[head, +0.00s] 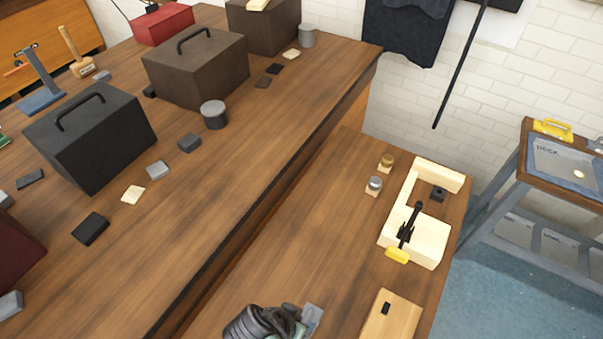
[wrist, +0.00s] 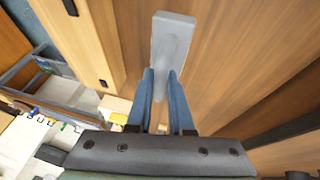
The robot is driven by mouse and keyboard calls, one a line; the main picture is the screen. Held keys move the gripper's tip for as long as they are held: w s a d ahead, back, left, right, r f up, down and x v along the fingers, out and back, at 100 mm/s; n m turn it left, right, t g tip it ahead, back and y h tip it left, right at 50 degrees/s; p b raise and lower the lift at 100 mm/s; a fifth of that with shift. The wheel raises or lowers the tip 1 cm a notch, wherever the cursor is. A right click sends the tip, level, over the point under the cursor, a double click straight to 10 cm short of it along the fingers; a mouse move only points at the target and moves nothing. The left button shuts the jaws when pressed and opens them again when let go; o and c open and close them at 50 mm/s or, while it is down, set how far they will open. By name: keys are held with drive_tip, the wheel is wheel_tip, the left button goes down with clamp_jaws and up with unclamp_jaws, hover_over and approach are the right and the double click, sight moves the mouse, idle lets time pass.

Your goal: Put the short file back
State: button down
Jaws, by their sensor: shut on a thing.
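My gripper (wrist: 161,76) is shut on a flat grey piece with a rounded end, which I take to be the short file (wrist: 172,38). The blue fingers press on its two sides, and its grey end points away from the palm in the wrist view. In the head view my dark gripper (head: 265,323) is at the bottom edge, with the grey piece (head: 313,318) sticking out to its right over the lower bench. The fingertips are hidden there. I cannot tell which spot is the file's own.
A pale wooden block with a dark slot (head: 402,317) lies right of my gripper. A cream U-shaped holder (head: 434,250) with a black tool stands farther back, near two small round pieces. The lower bench's middle (head: 325,220) is clear.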

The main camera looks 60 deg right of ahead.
drive_tip(key=shift+w+f, duration=0.15)
drive_tip(key=shift+f, duration=3.55)
drive_tip(key=shift+f, duration=0.1)
drive_tip(key=c, duration=0.8)
unclamp_jaws()
drive_tip(key=shift+f, duration=0.1)
drive_tip(key=shift+r, duration=0.4)
drive_tip(key=v, duration=1.1)
drive_tip(key=shift+a+r, duration=0.25)
